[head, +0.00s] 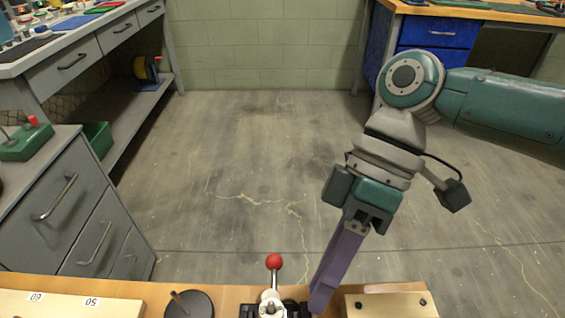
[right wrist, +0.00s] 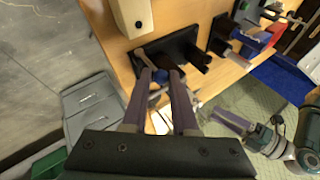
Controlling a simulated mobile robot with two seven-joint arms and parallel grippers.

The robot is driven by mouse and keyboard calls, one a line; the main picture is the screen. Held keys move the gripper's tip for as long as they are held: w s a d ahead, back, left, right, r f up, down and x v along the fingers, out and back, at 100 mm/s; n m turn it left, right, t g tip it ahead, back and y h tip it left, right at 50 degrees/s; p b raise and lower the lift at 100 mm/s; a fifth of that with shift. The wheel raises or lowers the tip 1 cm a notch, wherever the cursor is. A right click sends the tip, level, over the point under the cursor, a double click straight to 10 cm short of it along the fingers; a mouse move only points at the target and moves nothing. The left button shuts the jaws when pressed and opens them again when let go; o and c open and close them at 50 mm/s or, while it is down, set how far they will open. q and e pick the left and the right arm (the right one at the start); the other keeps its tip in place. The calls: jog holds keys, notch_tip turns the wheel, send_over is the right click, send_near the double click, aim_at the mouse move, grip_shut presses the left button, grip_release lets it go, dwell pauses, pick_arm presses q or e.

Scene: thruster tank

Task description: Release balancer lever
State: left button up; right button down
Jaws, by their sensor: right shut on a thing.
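A lever with a red ball knob (head: 274,262) stands upright on its mount at the bench's front edge in the head view. My right gripper (head: 320,303) points down just right of it. In the right wrist view the right gripper (right wrist: 162,74) is shut on a slim metal lever (right wrist: 146,58) on a black base plate (right wrist: 178,44). The fingers hide part of this lever. I cannot tell which lever is the balancer lever. My left gripper (right wrist: 230,121) shows only in the right wrist view, away from the lever; its jaw state is unclear.
A pale block (head: 390,304) lies right of the levers. A dark round disc (head: 189,304) and a long pale numbered block (head: 65,303) lie left. Blue and red fixtures (right wrist: 275,32) stand farther along the bench. A grey drawer cabinet (head: 75,210) is at left; the floor ahead is clear.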

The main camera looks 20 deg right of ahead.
jog(key=shift+s+d+f, duration=0.1)
jog(key=shift+f, duration=0.1)
jog(key=c, duration=0.7)
grip_release()
jog(key=shift+r, duration=0.1)
jog(key=shift+r, duration=0.1)
jog(key=v, duration=0.9)
jog(key=shift+d+r, duration=0.15)
jog(key=shift+r, duration=0.15)
